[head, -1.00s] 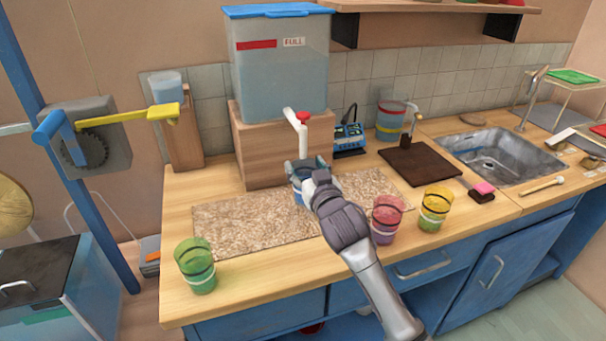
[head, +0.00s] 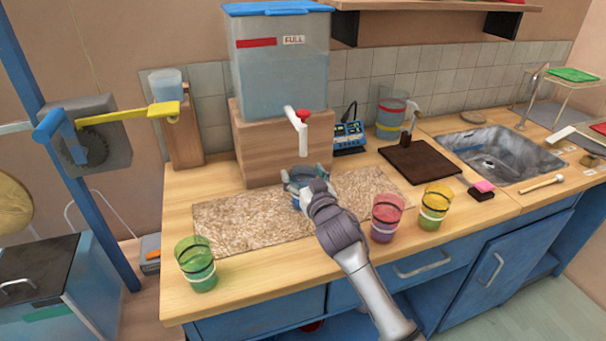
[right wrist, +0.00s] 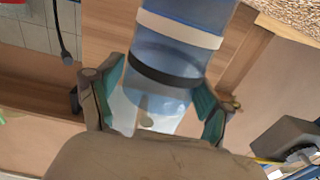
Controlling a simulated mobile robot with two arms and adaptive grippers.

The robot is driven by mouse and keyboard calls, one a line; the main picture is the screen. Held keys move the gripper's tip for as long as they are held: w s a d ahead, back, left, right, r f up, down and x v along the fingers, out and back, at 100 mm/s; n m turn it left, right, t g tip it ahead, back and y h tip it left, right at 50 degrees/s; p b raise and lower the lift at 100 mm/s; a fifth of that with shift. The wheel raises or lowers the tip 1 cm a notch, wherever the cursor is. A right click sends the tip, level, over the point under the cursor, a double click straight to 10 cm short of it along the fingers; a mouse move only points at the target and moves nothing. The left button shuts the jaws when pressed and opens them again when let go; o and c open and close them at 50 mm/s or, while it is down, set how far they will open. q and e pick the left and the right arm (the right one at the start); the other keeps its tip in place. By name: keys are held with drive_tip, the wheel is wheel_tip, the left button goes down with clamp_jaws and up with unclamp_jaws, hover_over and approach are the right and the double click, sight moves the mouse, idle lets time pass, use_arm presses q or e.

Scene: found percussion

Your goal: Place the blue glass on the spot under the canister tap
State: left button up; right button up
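The blue glass (head: 297,201) stands upright on the speckled mat (head: 235,220), below and just in front of the canister tap (head: 297,119). In the right wrist view the glass (right wrist: 172,55) shows a white band and a black band. My right gripper (head: 305,175) is at the upper part of the glass, with one finger on each side. The fingers look spread, with small gaps to the glass. The spot under the tap is hidden by the glass and gripper. My left gripper is not in view.
The canister (head: 280,65) stands on a wooden block (head: 285,150). A green glass (head: 196,265) is at the front left; a pink glass (head: 386,218) and a yellow glass (head: 434,207) are right of my arm. A dark board (head: 420,162) lies near the sink (head: 497,156).

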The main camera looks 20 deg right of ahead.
drive_tip(key=shift+o, duration=0.4)
drive_tip(key=shift+r, duration=0.2)
drive_tip(key=s, duration=1.2)
drive_tip(key=shift+d+b, duration=0.2)
drive_tip(key=shift+b, duration=0.1)
drive_tip(key=shift+f, duration=0.15)
